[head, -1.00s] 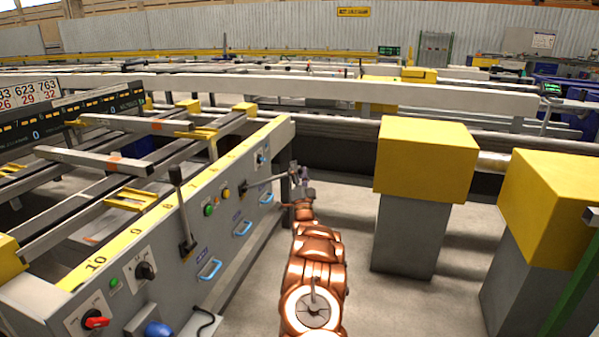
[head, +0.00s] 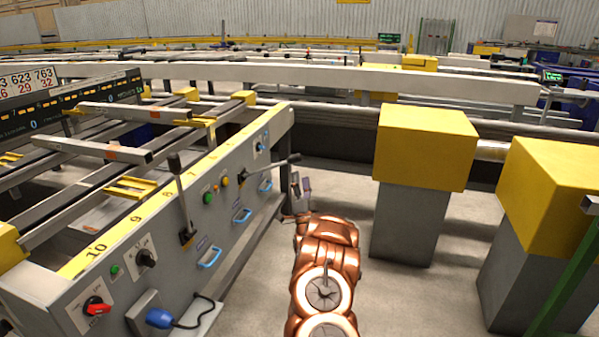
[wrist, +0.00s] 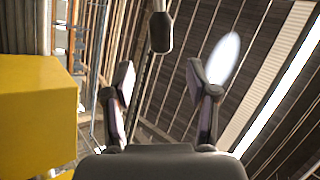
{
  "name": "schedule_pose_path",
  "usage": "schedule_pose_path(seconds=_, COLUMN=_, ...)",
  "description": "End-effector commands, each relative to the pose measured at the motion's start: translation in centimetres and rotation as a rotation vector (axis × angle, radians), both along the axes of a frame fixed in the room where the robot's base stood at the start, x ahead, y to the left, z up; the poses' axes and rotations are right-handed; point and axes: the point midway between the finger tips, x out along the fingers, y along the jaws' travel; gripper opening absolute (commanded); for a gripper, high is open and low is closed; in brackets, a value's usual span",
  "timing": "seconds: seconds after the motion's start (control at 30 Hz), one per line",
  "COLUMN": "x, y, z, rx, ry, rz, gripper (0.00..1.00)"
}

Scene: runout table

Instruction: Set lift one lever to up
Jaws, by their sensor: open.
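Two levers with dark grips stand on the grey control panel (head: 150,240); I cannot read which is lift one. The nearer lever (head: 183,205) points upward. The farther lever (head: 265,164) sticks out to the right, close to level, with its dark grip at the outer end. My gripper (head: 302,184) is just below that grip in the head view. In the wrist view a dark lever grip (wrist: 160,32) shows beyond and between the fingertips. My gripper is also in the wrist view (wrist: 158,75), with its fingers apart and nothing between them.
Yellow-topped grey blocks (head: 425,145) stand right of my arm, with a second one (head: 555,200) nearer. Blue handles (head: 210,257) and a blue plug with cable (head: 160,317) project from the panel. Bare floor lies between panel and blocks.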

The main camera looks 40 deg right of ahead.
Motion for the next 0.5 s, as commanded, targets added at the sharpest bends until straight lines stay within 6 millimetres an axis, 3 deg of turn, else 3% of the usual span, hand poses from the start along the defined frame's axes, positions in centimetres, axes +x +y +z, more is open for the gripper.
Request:
schedule_pose_path(seconds=0.2, x=-1.7, y=0.9, z=-1.6, rx=0.002, ry=0.002, rz=-0.001, gripper=0.58)
schedule_pose_path(seconds=0.5, x=-2.2, y=1.3, z=-2.2, rx=0.001, ry=0.003, rz=-0.001, gripper=0.58)
